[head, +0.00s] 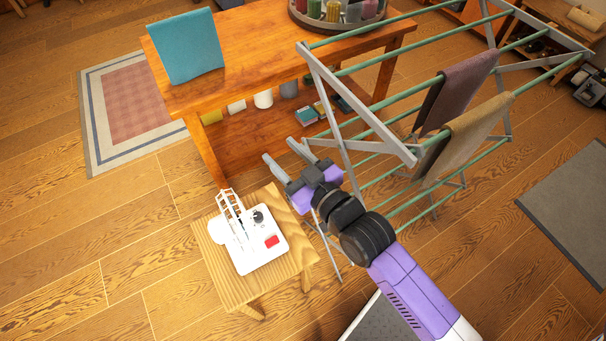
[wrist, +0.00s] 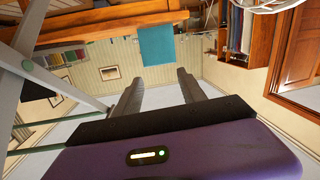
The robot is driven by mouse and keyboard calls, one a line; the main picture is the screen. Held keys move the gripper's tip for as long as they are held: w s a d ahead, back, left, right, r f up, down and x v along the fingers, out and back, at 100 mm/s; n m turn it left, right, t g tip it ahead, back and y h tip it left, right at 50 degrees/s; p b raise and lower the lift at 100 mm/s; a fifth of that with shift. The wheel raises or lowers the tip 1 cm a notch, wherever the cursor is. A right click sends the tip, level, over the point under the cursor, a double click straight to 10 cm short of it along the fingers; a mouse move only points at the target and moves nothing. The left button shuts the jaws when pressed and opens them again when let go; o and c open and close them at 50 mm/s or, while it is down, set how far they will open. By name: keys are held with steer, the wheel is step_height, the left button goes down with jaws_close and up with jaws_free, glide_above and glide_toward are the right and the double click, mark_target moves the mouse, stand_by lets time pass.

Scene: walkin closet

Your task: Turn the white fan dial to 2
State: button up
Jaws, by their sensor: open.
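The white fan (head: 245,252) stands on a small wooden stool in the lower left of the head view. Its white slatted cage (head: 228,207) rises at the left side of the base. A dark round dial (head: 258,217) sits on top of the base, beside a red patch (head: 271,241). The dial's marks are too small to read. My gripper (head: 279,149) is open and empty, above and beyond the fan, apart from it. In the wrist view both fingers (wrist: 160,74) are spread with nothing between them. I cannot make out the dial there.
The wooden stool (head: 213,255) has bare room around the fan. A drying rack (head: 352,95) with two cloths stands close to the right of my gripper. A wooden table (head: 245,50) with a teal cloth (head: 187,46) stands behind. A rug (head: 130,110) lies at left.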

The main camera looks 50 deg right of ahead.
steer(key=s+a+r+t, duration=0.1)
steer(key=s+a+r, duration=0.1)
steer(key=s, duration=0.5)
steer(key=shift+s+n+y, duration=0.35)
steer(key=shift+n+y, duration=0.05)
steer(key=shift+r+b, duration=0.1)
steer(key=shift+b, duration=0.2)
